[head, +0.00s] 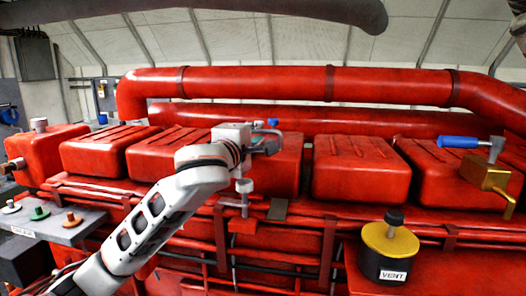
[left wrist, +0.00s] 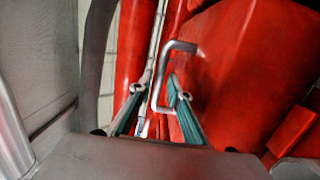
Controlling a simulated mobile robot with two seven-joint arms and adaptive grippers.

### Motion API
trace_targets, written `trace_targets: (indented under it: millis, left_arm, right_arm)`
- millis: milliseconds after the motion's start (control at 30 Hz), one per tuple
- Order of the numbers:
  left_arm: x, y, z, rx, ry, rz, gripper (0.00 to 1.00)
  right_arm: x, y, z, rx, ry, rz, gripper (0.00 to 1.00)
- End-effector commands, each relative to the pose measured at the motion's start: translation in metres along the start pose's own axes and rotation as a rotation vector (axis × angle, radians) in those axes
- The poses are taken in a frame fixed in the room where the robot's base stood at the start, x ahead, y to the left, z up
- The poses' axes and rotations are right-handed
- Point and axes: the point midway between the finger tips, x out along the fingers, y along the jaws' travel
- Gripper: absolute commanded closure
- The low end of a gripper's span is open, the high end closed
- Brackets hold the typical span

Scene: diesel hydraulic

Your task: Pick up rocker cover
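Several red box-shaped rocker covers stand in a row along the red engine. My left gripper (head: 268,136) is in front of the middle rocker cover (head: 284,172) and hides part of it. In the left wrist view, a bent metal handle (left wrist: 157,88) stands out beside a red surface (left wrist: 235,75). The two green-padded fingers of my left gripper (left wrist: 159,92) are apart, one on each side of the handle, with gaps visible. Which cover the handle belongs to is hard to tell. My right gripper is not in view.
Thick red pipes (head: 250,84) run behind the covers. A yellow-topped black vent (head: 389,246) stands at front right. A brass valve with a blue lever (head: 460,142) is at the right. A grey shelf (head: 58,226) with several small knobs is at the left.

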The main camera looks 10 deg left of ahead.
Motion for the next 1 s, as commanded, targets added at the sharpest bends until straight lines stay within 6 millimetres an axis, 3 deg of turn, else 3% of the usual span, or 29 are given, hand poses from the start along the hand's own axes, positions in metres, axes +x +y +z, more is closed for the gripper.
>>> trace_targets:
  millis: [233,467,533,567,1000]
  left_arm:
    - [0.025,0.001,-0.001,0.001,0.002,0.0,0.82]
    - [0.026,0.0,-0.001,0.0,0.001,0.001,0.82]
    - [0.026,0.0,-0.001,0.0,0.001,0.001,0.98]
    - [0.026,0.0,-0.001,0.0,0.001,0.001,1.0]
    - [0.025,0.005,-0.001,-0.001,0.001,0.008,1.0]
  right_arm:
    - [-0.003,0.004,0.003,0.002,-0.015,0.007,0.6]
    - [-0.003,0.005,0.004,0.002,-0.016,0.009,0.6]
    - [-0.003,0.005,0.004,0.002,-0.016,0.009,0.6]
    - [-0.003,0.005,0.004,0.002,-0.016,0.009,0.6]
    - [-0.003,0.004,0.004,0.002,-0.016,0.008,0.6]
